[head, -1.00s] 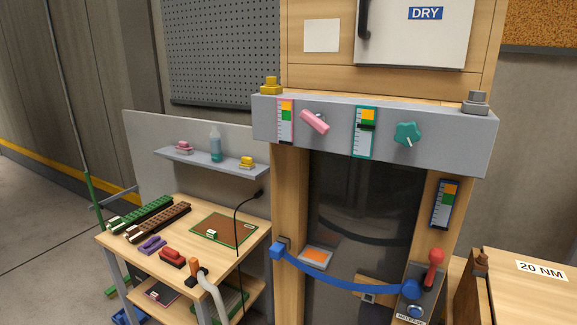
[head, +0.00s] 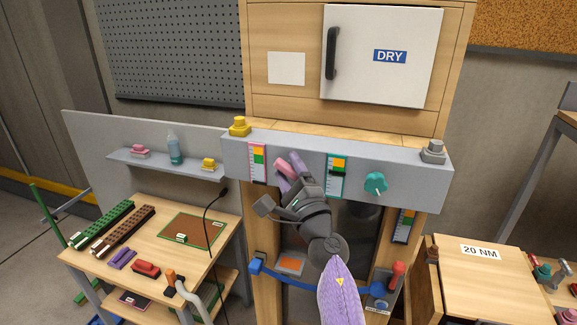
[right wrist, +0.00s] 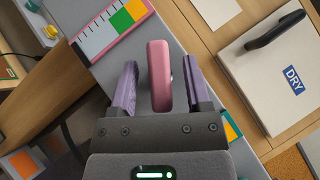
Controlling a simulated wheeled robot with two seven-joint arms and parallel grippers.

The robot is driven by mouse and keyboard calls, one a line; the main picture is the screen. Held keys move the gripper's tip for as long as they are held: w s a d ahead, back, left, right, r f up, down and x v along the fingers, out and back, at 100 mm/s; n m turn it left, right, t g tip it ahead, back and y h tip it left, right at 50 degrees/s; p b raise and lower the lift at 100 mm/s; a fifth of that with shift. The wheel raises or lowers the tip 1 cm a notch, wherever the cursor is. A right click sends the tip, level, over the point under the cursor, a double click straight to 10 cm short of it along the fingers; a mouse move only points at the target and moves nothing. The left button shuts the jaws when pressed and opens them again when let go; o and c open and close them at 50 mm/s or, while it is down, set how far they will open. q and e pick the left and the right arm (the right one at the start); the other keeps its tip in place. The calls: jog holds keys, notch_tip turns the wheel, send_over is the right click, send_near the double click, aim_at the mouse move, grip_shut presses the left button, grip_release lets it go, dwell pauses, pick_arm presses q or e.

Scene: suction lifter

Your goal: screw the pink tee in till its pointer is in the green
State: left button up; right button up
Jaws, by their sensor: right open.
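The pink tee (head: 281,166) sits on the front of the grey beam (head: 420,180), right of its pink-edged gauge (head: 257,164). In the right wrist view the tee shows as a pink bar (right wrist: 160,75). My right gripper (head: 287,165) is open around it; its purple fingers stand on either side, with gaps visible between bar and fingers in the wrist view (right wrist: 160,85). The gauge has orange, green and white parts and also shows in the wrist view (right wrist: 108,27); I cannot make out its pointer. My left gripper is not in view.
A teal knob (head: 375,183) and teal-edged gauge (head: 337,175) are right of the tee. Above is a cabinet door marked DRY (head: 385,55). A blue strap (head: 310,279) hangs below. A workbench (head: 150,250) with parts stands left, a 20 NM box (head: 483,275) right.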

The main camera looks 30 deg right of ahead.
jog(key=shift+w, duration=0.1)
grip_shut()
dwell(0.3)
